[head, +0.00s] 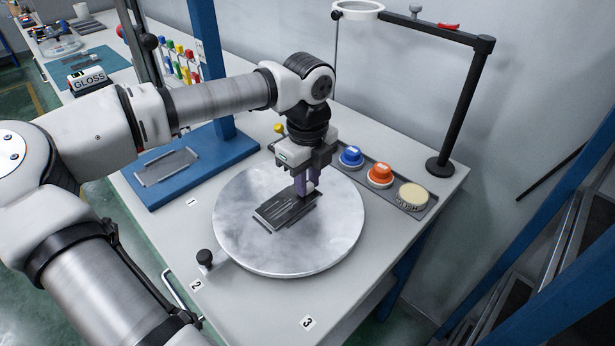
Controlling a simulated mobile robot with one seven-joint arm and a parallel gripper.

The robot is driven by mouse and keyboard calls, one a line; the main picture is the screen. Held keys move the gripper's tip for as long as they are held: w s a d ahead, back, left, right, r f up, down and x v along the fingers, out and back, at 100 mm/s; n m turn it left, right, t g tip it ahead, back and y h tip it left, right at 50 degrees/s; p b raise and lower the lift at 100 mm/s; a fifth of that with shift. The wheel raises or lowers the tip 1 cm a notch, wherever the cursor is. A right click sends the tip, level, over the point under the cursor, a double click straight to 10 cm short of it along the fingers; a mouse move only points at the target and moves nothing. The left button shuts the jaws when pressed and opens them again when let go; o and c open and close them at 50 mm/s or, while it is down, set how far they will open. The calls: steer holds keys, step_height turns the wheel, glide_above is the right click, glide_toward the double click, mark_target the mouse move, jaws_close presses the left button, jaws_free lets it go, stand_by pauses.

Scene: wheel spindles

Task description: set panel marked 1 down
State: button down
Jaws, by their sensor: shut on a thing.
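A dark grey rectangular panel (283,212) with raised ridges is at the middle of the round metal disc (240,238). My gripper (306,192) points down over the disc, its purple fingers shut on the panel's upper right end. The panel looks nearly flat and close to the disc; I cannot tell whether it touches it. The fingers hide the held end. I can read no number on the panel. A lighter grey panel (167,166) lies on the blue board (228,152) at the left, near a table label "1" (191,202).
A grey tray at the right holds a blue knob-topped piece (351,157), an orange one (380,175) and a cream pad (413,196). A black stand (440,170) rises behind. A black knob (205,257) sits at the disc's lower left. The front table area is clear.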

steer(key=shift+f, duration=0.2)
steer(key=shift+f+b, duration=0.25)
steer(key=shift+b, duration=0.1)
steer(key=c, duration=1.3)
jaws_free()
steer(key=shift+r, duration=0.1)
steer(key=shift+o, duration=0.2)
steer(key=shift+r+p, duration=0.15)
steer(key=shift+p, duration=0.15)
step_height(320, 180, up, 12)
steer(key=b, duration=0.2)
